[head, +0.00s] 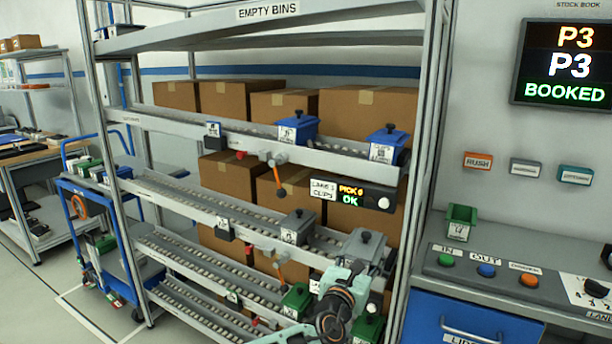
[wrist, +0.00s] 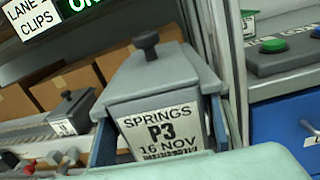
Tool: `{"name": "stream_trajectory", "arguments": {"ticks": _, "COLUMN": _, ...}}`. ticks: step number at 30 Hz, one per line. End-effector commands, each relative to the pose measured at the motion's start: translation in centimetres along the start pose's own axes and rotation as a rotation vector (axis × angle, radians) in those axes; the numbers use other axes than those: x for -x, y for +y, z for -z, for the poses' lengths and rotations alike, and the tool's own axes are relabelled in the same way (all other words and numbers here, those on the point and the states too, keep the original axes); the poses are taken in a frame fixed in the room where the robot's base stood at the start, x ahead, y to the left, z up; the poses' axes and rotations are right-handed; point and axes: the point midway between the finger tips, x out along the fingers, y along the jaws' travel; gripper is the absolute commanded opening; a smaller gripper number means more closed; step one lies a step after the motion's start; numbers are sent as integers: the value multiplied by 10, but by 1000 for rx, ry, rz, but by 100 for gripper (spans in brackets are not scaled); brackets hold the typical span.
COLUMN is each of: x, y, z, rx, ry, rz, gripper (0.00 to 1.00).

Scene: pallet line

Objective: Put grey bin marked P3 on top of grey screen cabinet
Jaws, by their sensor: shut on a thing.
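The grey lidded bin marked P3 (wrist: 160,132) fills the middle of the wrist view, with a dark knob on its lid and a label reading SPRINGS, P3, 16 NOV. In the head view the bin (head: 364,246) is at the right end of a roller shelf, by the rack's right post. My gripper (head: 348,272) is shut on it from the front. Whether the bin touches the shelf is unclear. A grey-topped cabinet with a blue drawer (head: 470,333) stands at the right, under a wall screen (head: 566,64); whether it is the screen cabinet is unclear.
Another dark grey bin (head: 298,226) sits to the left on the roller shelf. Blue bins (head: 388,143) stand on the shelf above, and a lane display (head: 352,191) hangs below them. A green bin (head: 461,225) and coloured buttons (head: 487,270) occupy the cabinet top.

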Motion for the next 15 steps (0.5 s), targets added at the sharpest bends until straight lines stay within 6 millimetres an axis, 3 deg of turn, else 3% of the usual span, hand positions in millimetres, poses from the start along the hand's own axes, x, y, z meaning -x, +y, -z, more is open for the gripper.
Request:
{"name": "stream_trajectory", "arguments": {"ticks": 1, "x": 2, "y": -10, "z": 9, "rx": 2, "ry": 4, "rz": -17, "gripper": 1}}
{"name": "stream_trajectory", "arguments": {"ticks": 15, "x": 60, "y": -37, "z": 85, "rx": 7, "ry": 21, "rz": -318, "gripper": 1}}
